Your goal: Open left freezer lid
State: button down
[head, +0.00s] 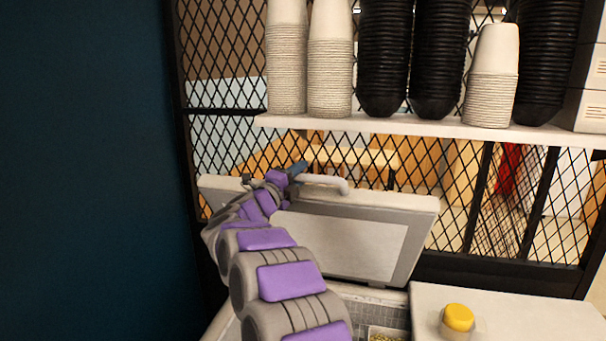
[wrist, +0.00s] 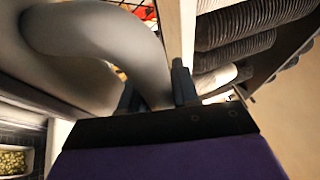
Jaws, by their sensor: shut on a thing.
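The left freezer lid (head: 345,240) stands raised, tilted up against the black mesh, with its pale inner panel facing me. Its light grey handle (head: 325,184) is at the lid's top edge. My gripper (head: 297,168) is at the left end of this handle, and my purple and grey arm reaches up to it. In the wrist view the thick curved handle (wrist: 100,40) runs between the dark fingers of my gripper (wrist: 157,88), which are shut on it. Below the lid the freezer's opening shows, partly hidden by my arm.
The right lid (head: 520,315) is flat and shut, with a yellow-capped container (head: 457,320) on it. A shelf (head: 400,126) with stacked cups and black bowls hangs above. A small tray of green-yellow bits (head: 385,335) sits in the opening. A dark wall (head: 80,170) stands left.

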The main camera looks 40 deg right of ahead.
jog(key=shift+s+a+f, duration=0.4)
jog(key=shift+a+f, duration=0.15)
jog(key=shift+a, duration=0.05)
jog(key=c, duration=1.2)
grip_release()
jog(key=shift+w, duration=0.1)
jog(key=shift+r, duration=0.1)
jog(key=p+v, duration=0.1)
jog(key=v, duration=1.6)
jog(key=shift+a, duration=0.2)
